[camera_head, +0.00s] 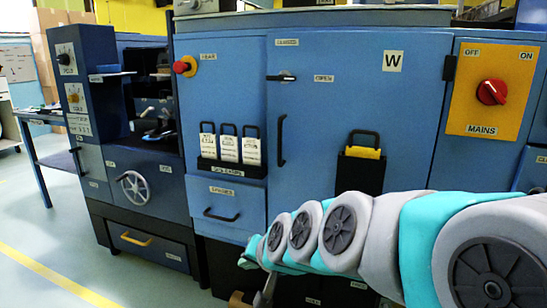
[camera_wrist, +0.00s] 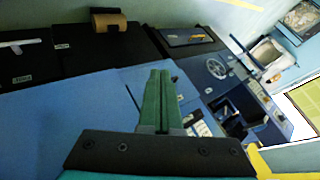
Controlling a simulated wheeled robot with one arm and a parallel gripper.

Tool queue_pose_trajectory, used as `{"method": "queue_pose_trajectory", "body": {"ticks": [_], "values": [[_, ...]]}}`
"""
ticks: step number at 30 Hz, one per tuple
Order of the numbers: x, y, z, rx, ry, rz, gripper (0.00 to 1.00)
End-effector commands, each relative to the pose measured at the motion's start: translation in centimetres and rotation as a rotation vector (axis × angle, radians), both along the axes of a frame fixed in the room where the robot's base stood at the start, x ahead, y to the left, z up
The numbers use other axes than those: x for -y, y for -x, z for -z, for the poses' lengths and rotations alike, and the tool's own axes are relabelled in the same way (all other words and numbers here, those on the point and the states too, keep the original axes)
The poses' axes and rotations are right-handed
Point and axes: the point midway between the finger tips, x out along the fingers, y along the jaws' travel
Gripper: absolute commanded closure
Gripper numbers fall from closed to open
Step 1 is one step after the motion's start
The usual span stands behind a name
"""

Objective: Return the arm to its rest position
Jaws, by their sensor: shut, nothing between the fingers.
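My arm (camera_head: 380,240) stretches in from the right edge of the head view, in grey and teal, in front of the blue machine. My gripper (camera_wrist: 160,78) shows in the wrist view as two green fingers pressed together, with nothing between them. In the head view the gripper is at the bottom edge and mostly cut off or hidden, so its fingers cannot be made out. A brown roll (camera_wrist: 108,20) with a black part around it lies on a dark surface at the top of the wrist view, apart from the fingers.
The blue machine (camera_head: 352,100) fills the middle, with a red MAINS knob (camera_head: 491,92), a black holder with a yellow piece (camera_head: 363,153), white tags (camera_head: 229,148) and a handwheel (camera_head: 135,188). Open floor (camera_head: 40,235) with a yellow line lies at left.

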Motion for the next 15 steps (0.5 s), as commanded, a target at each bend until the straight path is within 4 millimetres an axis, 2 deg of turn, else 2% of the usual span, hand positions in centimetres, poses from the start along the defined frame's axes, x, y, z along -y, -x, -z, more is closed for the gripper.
{"method": "queue_pose_trajectory", "body": {"ticks": [1,3,7,12,15], "values": [[2.0,2.3,1.4,-0.053,0.066,-0.033,1.0],[4.7,5.8,3.7,-0.144,0.16,-0.083,1.0],[9.9,12.5,6.9,-0.318,0.312,-0.156,1.0],[15.9,20.9,9.2,-0.545,0.454,-0.213,1.0],[18.3,24.7,9.7,-0.65,0.501,-0.231,1.0]]}}
